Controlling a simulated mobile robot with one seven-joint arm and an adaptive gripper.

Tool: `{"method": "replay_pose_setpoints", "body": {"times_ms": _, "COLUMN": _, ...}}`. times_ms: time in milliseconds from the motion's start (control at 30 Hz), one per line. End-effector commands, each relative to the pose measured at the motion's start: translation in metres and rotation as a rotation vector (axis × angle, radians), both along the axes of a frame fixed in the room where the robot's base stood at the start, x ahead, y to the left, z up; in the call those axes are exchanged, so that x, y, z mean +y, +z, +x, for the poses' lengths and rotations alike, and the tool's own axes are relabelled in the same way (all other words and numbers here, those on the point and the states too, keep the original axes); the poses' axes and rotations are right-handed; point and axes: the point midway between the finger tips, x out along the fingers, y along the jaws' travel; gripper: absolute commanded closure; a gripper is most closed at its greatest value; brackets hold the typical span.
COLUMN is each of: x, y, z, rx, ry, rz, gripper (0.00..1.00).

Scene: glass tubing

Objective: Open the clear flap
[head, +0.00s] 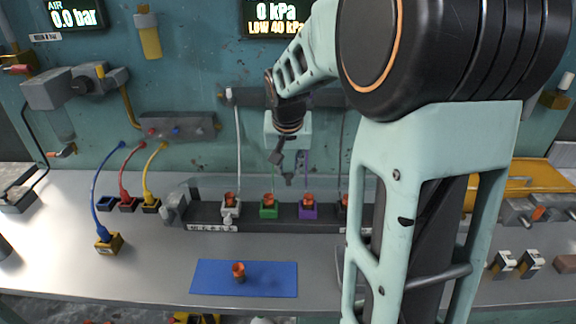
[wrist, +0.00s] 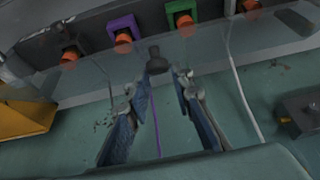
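The clear flap (head: 252,184) is a see-through pane along the dark rail at the back of the bench in the head view. In the wrist view the flap (wrist: 205,55) crosses the picture in front of the coloured sockets and looks lowered. A dark knob (wrist: 157,62) stands at the flap, just beyond my fingertips. My gripper (wrist: 161,78) is open, with its two blue-padded fingers apart and nothing between the pads. In the head view my gripper (head: 289,172) hangs above and behind the rail, and its fingers are small there.
The rail (head: 262,218) carries white, green and purple sockets with orange tops. A blue mat (head: 215,278) with one orange-topped fitting (head: 238,271) lies in front. Blue, red and yellow tubes stand at left. My arm covers the rail's right end. A yellow case (head: 530,180) is at right.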

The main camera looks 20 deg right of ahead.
Motion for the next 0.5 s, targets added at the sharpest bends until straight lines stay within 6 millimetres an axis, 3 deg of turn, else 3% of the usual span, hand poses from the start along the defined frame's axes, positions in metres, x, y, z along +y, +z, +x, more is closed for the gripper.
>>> {"method": "replay_pose_setpoints", "body": {"times_ms": 167, "x": 0.0000, "y": 0.0002, "z": 0.0000, "rx": 0.000, "ry": 0.000, "rz": 0.000, "gripper": 1.00}}
{"method": "replay_pose_setpoints", "body": {"times_ms": 500, "x": 0.0000, "y": 0.0006, "z": 0.0002, "rx": 0.000, "ry": 0.000, "rz": 0.000, "gripper": 1.00}}
